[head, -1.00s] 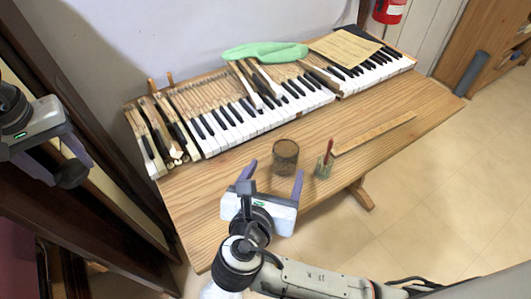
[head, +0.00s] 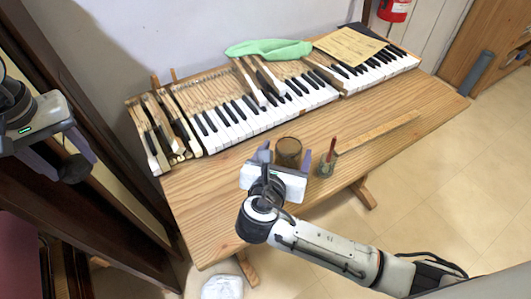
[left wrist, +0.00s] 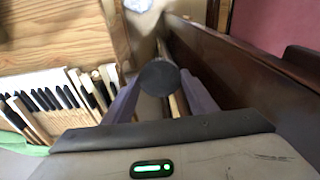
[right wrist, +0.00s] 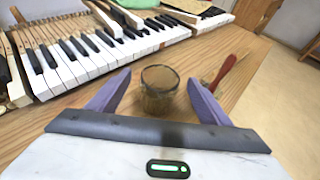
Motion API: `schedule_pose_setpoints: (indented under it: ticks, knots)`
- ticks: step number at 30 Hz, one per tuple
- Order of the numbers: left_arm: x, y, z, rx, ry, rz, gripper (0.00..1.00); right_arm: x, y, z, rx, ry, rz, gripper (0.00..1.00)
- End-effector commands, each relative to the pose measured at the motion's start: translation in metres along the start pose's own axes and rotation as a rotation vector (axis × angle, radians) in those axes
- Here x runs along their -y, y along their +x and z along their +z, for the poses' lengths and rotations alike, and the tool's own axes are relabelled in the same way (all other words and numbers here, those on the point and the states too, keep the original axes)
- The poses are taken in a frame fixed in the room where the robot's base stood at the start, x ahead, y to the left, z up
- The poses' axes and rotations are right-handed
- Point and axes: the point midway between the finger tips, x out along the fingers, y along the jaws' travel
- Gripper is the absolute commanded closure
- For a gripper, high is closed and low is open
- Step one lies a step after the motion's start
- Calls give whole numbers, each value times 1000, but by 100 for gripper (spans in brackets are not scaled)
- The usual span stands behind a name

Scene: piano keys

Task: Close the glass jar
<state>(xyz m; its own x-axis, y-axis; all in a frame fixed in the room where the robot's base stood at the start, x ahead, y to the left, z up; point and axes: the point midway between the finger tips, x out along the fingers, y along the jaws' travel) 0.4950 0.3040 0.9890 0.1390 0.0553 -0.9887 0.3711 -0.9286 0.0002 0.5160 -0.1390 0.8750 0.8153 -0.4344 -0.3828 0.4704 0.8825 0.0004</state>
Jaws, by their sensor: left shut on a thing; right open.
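The glass jar (head: 288,150) is brownish, upright and open-topped on the wooden table, near its front edge. My right gripper (head: 283,157) is open, with its purple fingers on either side of the jar. In the right wrist view the jar (right wrist: 160,88) stands between the fingertips, with gaps on both sides. My left gripper (head: 68,155) is off the table's left side, raised and shut on a dark round lid (left wrist: 159,78). The lid faces the left wrist camera as a disc between the fingers.
Piano keys (head: 240,122) and a green cloth (head: 268,49) fill the back. Dark wooden furniture (head: 110,215) stands near my left gripper.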

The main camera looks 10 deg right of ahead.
Motion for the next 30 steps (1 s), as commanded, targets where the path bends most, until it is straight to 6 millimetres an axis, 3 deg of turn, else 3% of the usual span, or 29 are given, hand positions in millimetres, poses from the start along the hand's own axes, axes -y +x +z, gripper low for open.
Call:
schedule_pose_setpoints:
  ticks: [7,19,28,30]
  knots:
    - [0,-3,0,0,0,0,69,2,35,4,2,-1,-3,28]
    - [0,-2,0,0,0,0,69,1,38,3,0,-1,-1,28]
    - [0,-3,0,0,0,0,69,1,38,3,0,-1,-1,77]
    - [0,-3,0,0,0,0,69,1,38,5,3,1,0,81]
